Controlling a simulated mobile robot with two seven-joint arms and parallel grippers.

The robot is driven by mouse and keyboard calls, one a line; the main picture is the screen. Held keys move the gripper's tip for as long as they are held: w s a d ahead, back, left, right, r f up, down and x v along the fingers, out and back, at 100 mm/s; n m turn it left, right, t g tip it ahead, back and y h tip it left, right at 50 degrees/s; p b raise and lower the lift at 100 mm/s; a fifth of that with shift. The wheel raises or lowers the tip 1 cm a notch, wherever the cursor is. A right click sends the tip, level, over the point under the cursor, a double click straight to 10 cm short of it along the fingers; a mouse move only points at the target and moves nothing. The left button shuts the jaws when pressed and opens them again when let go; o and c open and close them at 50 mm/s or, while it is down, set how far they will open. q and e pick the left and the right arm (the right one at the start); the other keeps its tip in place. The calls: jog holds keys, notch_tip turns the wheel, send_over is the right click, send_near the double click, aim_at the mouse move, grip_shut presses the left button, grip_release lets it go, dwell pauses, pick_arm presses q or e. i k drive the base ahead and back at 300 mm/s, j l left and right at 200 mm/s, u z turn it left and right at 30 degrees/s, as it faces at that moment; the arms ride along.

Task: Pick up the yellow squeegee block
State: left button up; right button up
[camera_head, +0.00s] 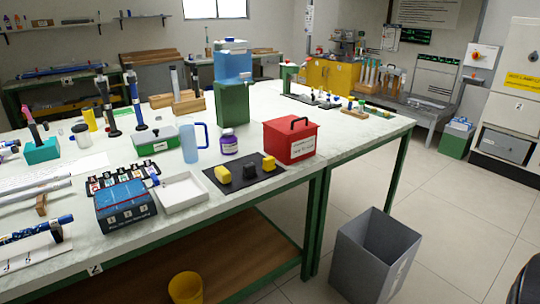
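A black mat (240,185) lies near the front edge of the white-topped workbench, left of the red box. On it sit a yellow rounded piece (222,174) at the left, a black piece (249,172) in the middle and a smaller yellow block (268,163) at the right. I cannot tell for sure which yellow piece is the squeegee block. All three rest on the mat with small gaps between them. Neither of my grippers shows in the head view.
A red box with a handle (291,139) stands right of the mat. Behind it are a purple-labelled jar (229,142) and a light-blue mug (189,143). A white tray (181,192) lies to the left.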

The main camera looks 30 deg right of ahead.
aim_at(269, 162)
jog(key=i+l, duration=0.75)
jog(key=i+z, duration=0.05)
jog(key=i, duration=0.05)
